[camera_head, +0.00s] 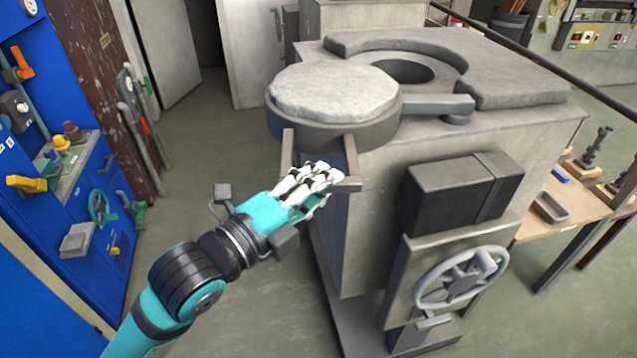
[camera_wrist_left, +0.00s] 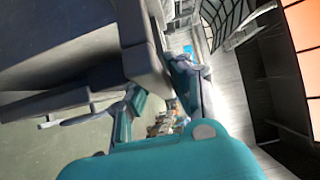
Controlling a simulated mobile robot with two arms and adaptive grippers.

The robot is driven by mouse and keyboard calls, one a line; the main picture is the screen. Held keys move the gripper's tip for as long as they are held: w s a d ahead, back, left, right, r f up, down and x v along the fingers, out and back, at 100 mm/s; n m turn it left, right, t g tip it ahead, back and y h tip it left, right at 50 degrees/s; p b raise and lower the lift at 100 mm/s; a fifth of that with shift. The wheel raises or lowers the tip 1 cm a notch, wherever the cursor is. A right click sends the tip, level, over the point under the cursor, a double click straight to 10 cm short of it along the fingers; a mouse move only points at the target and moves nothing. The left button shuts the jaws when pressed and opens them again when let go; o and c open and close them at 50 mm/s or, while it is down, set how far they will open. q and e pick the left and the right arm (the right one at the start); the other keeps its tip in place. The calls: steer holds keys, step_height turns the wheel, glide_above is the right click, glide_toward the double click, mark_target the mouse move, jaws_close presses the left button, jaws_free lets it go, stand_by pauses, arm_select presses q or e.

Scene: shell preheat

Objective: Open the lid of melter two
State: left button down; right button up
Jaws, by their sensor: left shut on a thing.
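The melter (camera_head: 450,150) is a grey block-shaped furnace with a round dark opening (camera_head: 398,70) in its top. Its round lid (camera_head: 335,92), with a pale rough upper face, is swung out to the left of the opening on a side arm, leaving the opening uncovered. My left gripper (camera_head: 322,178) is shut on the lid's handle (camera_head: 350,172), a bar frame at the lid's front. In the left wrist view a grey bar (camera_wrist_left: 145,65) lies close to the teal gripper body; the fingertips are hard to make out. My right gripper is not in view.
A handwheel (camera_head: 462,278) and a dark box (camera_head: 460,192) stick out from the melter's front. A blue cabinet (camera_head: 60,150) with tools stands at the left. A wooden bench (camera_head: 560,215) is at the right. The floor between cabinet and melter is clear.

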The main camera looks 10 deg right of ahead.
arm_select(q)
steer(key=c, duration=1.7)
jaws_free()
steer(key=shift+f, duration=0.15)
steer(key=o, duration=0.5)
steer(key=shift+c, duration=0.2)
steer(key=v, duration=0.7)
steer(key=shift+a, duration=0.2)
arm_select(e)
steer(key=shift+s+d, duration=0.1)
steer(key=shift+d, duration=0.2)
arm_select(q)
steer(key=shift+s, duration=0.1)
